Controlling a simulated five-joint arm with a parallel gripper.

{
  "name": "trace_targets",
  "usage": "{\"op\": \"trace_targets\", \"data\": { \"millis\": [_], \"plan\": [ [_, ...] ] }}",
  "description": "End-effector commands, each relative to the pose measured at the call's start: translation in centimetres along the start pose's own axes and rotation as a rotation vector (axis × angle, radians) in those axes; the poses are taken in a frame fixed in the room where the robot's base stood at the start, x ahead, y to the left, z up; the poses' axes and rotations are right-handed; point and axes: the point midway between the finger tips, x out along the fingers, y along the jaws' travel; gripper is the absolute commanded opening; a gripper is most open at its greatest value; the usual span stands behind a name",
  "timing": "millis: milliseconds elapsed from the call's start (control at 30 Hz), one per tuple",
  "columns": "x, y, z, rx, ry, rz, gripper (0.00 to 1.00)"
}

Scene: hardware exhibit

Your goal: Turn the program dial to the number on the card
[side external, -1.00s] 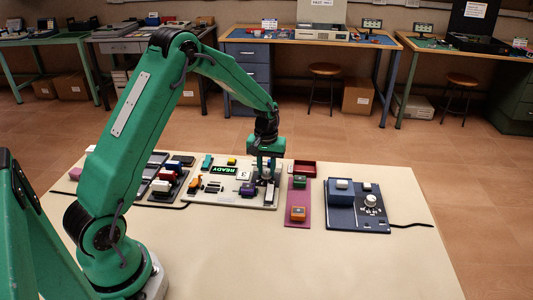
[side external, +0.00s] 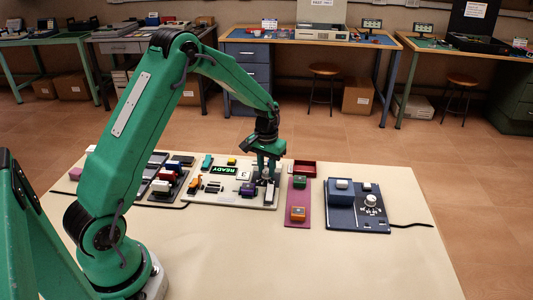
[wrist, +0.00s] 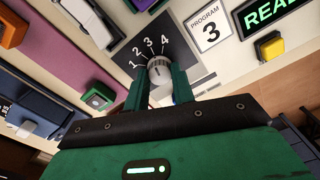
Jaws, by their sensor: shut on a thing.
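The program dial (wrist: 158,72) is a pale round knob on a dark plate marked 1, 2, 3 and 4. In the wrist view my gripper (wrist: 157,85) has its two green fingers on opposite sides of the knob, shut on it. The fingers hide part of the knob's sides, and I cannot tell surely which number it points at. The card (wrist: 210,30) reads PROGRAM 3; it also shows in the side external view (side external: 244,174). There my gripper (side external: 267,177) is down at the right part of the pale panel and mostly hides the dial.
A lit READY display (side external: 223,170) and a yellow button (wrist: 268,46) are near the card. A purple part (side external: 248,188) sits close to the gripper. A pink mat (side external: 297,217) with a green and an orange block lies right of the panel, then a blue unit (side external: 356,210).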

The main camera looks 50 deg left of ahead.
Motion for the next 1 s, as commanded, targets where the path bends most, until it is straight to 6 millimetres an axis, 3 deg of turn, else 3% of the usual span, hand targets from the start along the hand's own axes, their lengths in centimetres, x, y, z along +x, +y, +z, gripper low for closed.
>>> {"op": "trace_targets", "data": {
  "millis": [33, 133, 567, 1000],
  "plan": [
    [0.0, -0.4, 0.1, -0.008, -0.005, -0.001, 0.29],
    [0.0, -0.3, 0.1, -0.007, -0.004, 0.0, 0.47],
    [-0.5, -0.1, 0.0, -0.004, 0.0, 0.0, 0.47],
    [-5.4, -0.2, 0.0, -0.005, 0.002, 0.0, 0.47]
  ]
}}
